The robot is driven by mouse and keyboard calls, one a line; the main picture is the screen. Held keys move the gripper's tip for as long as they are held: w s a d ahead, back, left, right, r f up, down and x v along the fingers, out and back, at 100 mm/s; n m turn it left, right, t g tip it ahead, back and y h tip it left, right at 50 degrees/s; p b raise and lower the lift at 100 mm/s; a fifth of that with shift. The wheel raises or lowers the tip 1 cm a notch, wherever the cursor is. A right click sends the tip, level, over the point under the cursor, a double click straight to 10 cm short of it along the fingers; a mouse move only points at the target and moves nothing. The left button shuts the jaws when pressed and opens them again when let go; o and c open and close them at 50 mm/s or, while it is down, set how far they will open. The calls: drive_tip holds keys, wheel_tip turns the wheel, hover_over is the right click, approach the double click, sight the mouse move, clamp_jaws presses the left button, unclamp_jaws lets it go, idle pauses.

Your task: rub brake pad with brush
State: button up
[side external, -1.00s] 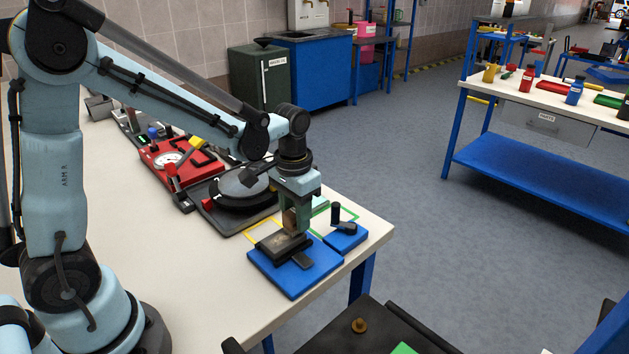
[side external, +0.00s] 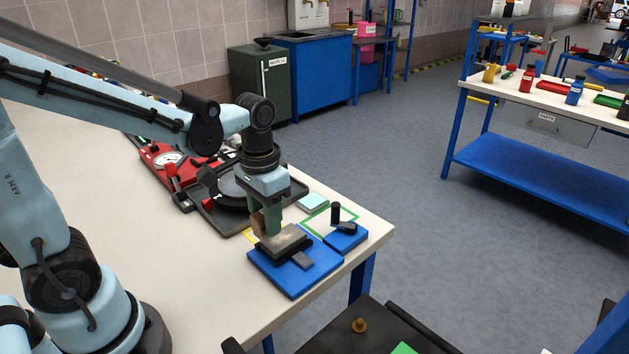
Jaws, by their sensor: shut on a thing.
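The brake pad (side external: 287,242) is a dark plate with a worn tan-grey top, lying on a blue fixture (side external: 318,272) with a dark tab at its front. My gripper (side external: 267,222) points down at the pad's far left end, its green fingers shut on the brush. The brush (side external: 257,223) shows as a small brown block between and beside the fingers. The brush's lower end is at or just above the pad's left edge; I cannot tell if they touch.
A smaller blue block with a black knob (side external: 343,229) stands right of the fixture, by a green outlined square and a pale green block (side external: 313,202). The table's front left is clear.

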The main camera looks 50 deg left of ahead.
drive_tip(key=shift+r, duration=2.5)
drive_tip(key=shift+f, duration=0.25)
